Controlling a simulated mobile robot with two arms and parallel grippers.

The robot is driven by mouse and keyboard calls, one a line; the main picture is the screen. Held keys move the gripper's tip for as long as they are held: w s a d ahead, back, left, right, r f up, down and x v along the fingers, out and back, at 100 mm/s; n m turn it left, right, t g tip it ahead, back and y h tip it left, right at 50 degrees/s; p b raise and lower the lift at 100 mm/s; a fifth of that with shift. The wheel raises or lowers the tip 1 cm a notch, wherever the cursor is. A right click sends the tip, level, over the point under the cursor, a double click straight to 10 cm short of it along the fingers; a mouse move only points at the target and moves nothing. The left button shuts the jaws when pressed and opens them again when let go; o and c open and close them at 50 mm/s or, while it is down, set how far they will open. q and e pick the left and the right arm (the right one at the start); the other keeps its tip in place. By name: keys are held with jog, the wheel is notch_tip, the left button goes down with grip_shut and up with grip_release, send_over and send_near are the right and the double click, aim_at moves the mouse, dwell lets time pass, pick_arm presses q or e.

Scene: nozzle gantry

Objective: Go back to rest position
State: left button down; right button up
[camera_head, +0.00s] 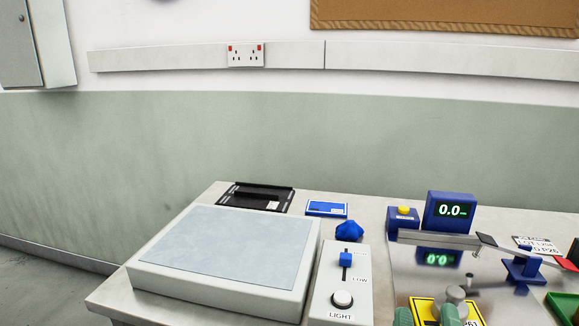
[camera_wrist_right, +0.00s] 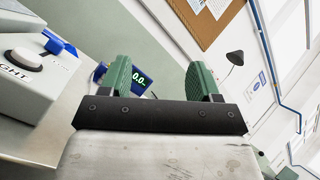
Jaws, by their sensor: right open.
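The gripper is open and empty. My left gripper is in neither view.
A flat light panel (camera_head: 220,255) and a control box (camera_head: 342,285) with a slider and knob stand on the bench (camera_head: 115,295). A blue display (camera_head: 449,212) reads 0.0, beside a yellow-button box (camera_head: 402,222). A blue stand (camera_head: 522,268) is at the right.

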jog(key=s+a+f+n+g+y, duration=0.1)
jog(key=a+f+n+g+y, duration=0.25)
jog(key=n+y, duration=0.55)
jog(key=s+a+f+n+g+y, duration=0.2)
jog(key=a+n+y, duration=0.35)
jog(key=n, duration=0.65)
notch_tip(320, 180, down, 11)
jog(key=s+n+g+h, duration=0.2)
jog(key=s+n+g, duration=0.1)
jog(key=n+g, duration=0.4)
jog(key=s+d+f+n+g+h, duration=0.3)
jog(key=s+d+f+g+h, duration=0.5)
jog(key=s+d+f, duration=0.3)
notch_tip(320, 180, down, 22)
jog(key=a+g+p, duration=0.1)
jog(key=g+p, duration=0.1)
jog(key=p, duration=0.3)
jog(key=s+d+f+p, duration=0.3)
jog(key=s+f, duration=0.8)
jog(key=s, duration=0.5)
jog(key=shift+f+n+g, duration=0.3)
jog(key=shift+g, duration=0.05)
